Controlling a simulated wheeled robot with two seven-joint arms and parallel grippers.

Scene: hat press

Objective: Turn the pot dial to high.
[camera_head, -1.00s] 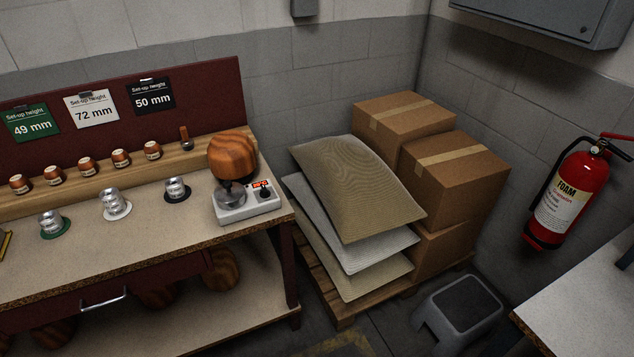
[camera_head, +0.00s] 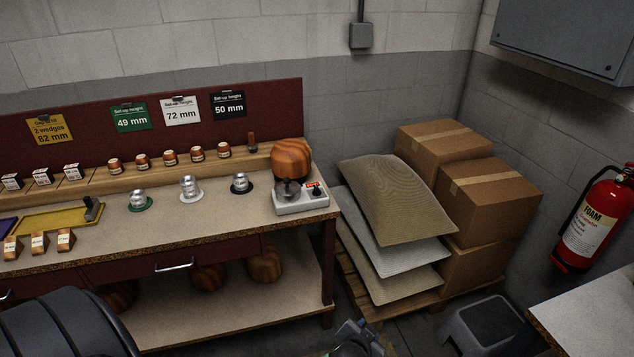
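A small pale grey unit (camera_head: 301,207) stands at the right end of the workbench. It carries a dark, rounded pot (camera_head: 287,190) on its left side. On its right side are a small red display and a black dial (camera_head: 317,191). The display and the dial's setting are too small to read. A grey metal part of my arm or gripper (camera_head: 362,338) shows at the bottom edge, right of centre. It is well below and apart from the unit, and its fingers cannot be made out. A black rounded part of mine fills the lower left corner.
A large wooden block (camera_head: 292,157) stands just behind the pot unit. Wooden and metal pieces line the workbench (camera_head: 225,218). Stacked sacks (camera_head: 398,208) and boxes (camera_head: 487,195) stand right of it. A grey step stool (camera_head: 484,325) and another table (camera_head: 590,310) are at lower right.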

